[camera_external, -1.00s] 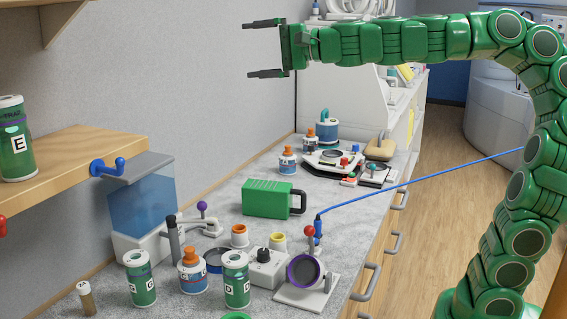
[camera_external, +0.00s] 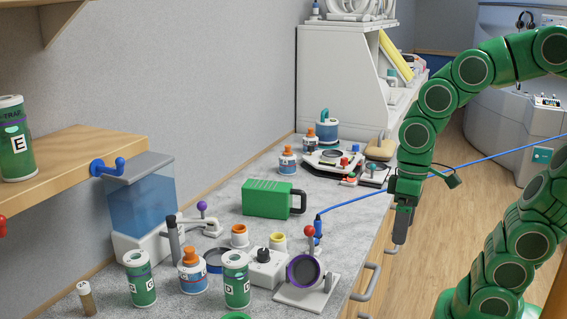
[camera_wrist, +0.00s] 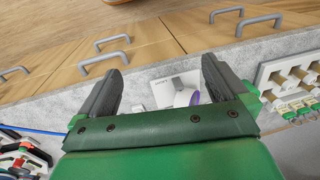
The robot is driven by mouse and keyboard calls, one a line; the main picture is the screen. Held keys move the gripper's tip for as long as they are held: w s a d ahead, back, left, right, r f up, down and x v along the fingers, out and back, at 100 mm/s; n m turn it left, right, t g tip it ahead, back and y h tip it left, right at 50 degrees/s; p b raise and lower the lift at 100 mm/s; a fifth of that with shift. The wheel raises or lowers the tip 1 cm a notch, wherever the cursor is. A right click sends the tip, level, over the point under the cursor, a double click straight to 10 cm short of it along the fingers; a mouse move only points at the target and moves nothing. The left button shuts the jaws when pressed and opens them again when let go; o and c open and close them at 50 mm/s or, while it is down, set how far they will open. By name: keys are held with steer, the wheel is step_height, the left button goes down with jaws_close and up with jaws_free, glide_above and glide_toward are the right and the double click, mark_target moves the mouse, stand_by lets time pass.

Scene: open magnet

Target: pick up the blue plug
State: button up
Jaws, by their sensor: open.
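The blue plug (camera_external: 318,228) stands upright on the grey counter in the external view, with a blue cable (camera_external: 372,194) running from its top to the right. My gripper (camera_external: 400,240) points down, to the right of the plug and apart from it, over the counter's front edge. In the wrist view my gripper (camera_wrist: 160,66) is open, with nothing held between its two dark fingers. The cable (camera_wrist: 40,131) shows at the left of the wrist view; the plug itself is not visible there, perhaps hidden by my gripper's green body.
A red-knobbed lever (camera_external: 309,231) and a round dark dial with a purple rim (camera_external: 304,271) stand close to the plug. A green handled case (camera_external: 267,198) is to its left. Drawer handles (camera_external: 366,281) stick out along the counter's front.

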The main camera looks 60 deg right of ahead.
steer(key=s+d+f+g+h, duration=0.1)
steer(key=s+d+g, duration=0.1)
steer(key=s+d, duration=0.2)
steer(key=shift+s+d+f+h, duration=0.3)
steer(key=shift+s+f, duration=0.05)
steer(key=shift+s, duration=0.55)
steer(key=c, duration=0.9)
